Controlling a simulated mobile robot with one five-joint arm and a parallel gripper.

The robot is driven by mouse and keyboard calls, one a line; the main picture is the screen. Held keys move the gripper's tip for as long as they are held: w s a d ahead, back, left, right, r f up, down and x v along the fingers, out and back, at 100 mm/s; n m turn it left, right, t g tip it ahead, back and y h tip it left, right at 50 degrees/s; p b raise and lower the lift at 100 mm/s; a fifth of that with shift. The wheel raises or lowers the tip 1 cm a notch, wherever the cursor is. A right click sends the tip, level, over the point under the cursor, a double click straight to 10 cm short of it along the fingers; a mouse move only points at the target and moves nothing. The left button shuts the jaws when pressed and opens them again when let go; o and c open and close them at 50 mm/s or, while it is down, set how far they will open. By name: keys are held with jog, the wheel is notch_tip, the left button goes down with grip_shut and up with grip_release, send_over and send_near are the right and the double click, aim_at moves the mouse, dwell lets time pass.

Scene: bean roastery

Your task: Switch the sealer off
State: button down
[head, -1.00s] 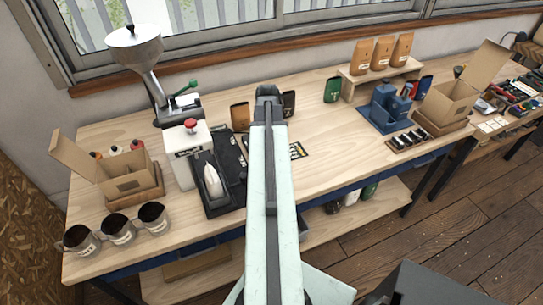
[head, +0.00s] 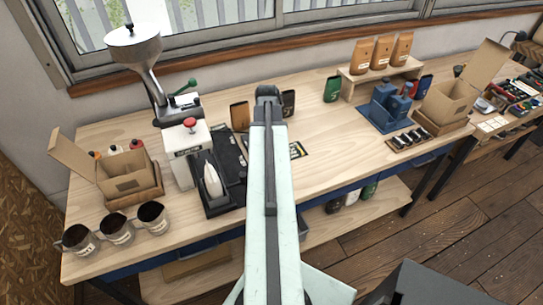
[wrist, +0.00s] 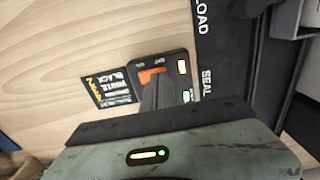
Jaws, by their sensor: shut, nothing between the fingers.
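In the wrist view a small dark switch panel (wrist: 177,60) carries an orange rocker switch (wrist: 148,76) with small white lettering above it, too small to read surely. Small lit windows (wrist: 182,67) show on its right side. My gripper (wrist: 157,88) is shut and empty, its dark fingertips right at the rocker and covering its lower part. I cannot tell whether they touch it. A black surface marked LOAD and SEAL (wrist: 222,75) lies to the right of the panel. In the head view my arm hides the gripper and the switch.
A black and yellow card (wrist: 108,88) lies left of the panel. In the head view a white machine with a red knob (head: 188,150), an open carton (head: 125,172) and several metal jugs (head: 117,229) stand left of my arm.

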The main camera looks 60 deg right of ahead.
jog(key=shift+f+b, duration=0.6)
jog(key=shift+f, duration=0.05)
notch_tip(320, 180, up, 7)
jog(key=p, duration=0.7)
dwell(0.6)
